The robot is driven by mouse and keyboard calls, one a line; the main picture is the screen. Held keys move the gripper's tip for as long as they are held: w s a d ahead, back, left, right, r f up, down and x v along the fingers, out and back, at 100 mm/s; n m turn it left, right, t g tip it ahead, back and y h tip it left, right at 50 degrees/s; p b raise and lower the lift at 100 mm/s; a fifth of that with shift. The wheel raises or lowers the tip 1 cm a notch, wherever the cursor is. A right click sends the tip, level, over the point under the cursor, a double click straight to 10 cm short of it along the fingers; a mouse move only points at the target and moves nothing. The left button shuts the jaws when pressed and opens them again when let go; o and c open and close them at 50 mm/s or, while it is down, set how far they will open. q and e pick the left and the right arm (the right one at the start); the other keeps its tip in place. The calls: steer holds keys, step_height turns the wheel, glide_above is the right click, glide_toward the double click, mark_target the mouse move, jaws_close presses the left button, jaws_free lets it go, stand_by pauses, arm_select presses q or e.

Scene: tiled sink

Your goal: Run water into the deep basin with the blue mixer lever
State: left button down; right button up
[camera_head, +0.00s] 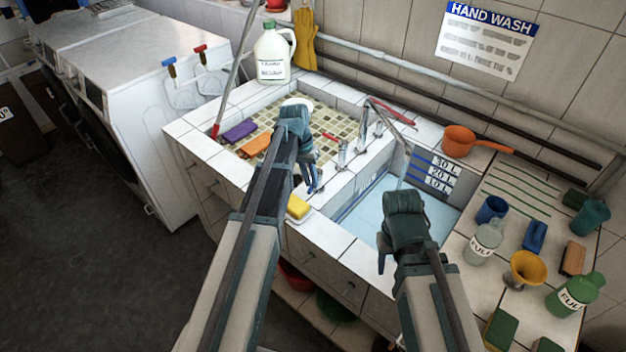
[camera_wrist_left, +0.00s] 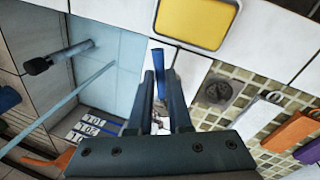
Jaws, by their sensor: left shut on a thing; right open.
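My left gripper (camera_head: 313,182) is shut on the blue mixer lever (camera_wrist_left: 158,70), which stands between its fingers in the left wrist view; the mixer body is mostly hidden. The deep basin (camera_head: 352,208) has a pale blue floor and a 10, 20 and 30 L scale (camera_head: 436,172) on its wall. A thin pale streak (camera_head: 403,172), looking like a water stream, drops into it below the spout (camera_head: 400,125). The streak also crosses the left wrist view (camera_wrist_left: 62,105). My right gripper (camera_head: 384,258) is open and empty over the deep basin's near part.
Sponges (camera_head: 238,131) lie in the tiled shallow basin (camera_head: 318,115) at left. A yellow sponge in a dish (camera_head: 298,207) sits on the front ledge. An orange dipper (camera_head: 460,140), bottles (camera_head: 484,242) and a yellow funnel (camera_head: 527,268) crowd the right counter. A jug (camera_head: 272,55) stands behind.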

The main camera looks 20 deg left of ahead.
arm_select(q)
steer(key=shift+a, duration=0.1)
stand_by(0.3)
steer(key=c, duration=0.8)
jaws_free()
steer(key=shift+c, duration=0.2)
steer(key=shift+r, duration=0.1)
arm_select(e)
steer(key=shift+r, duration=0.1)
arm_select(q)
step_height(320, 180, up, 13)
steer(key=a+p, duration=0.2)
steer(key=p, duration=1.1)
steer(key=shift+w+a+r+p, duration=0.15)
steer(key=shift+a+r+p, duration=0.05)
steer(key=shift+a+p, duration=0.15)
arm_select(e)
step_height(320, 180, up, 13)
steer(key=shift+r, duration=0.2)
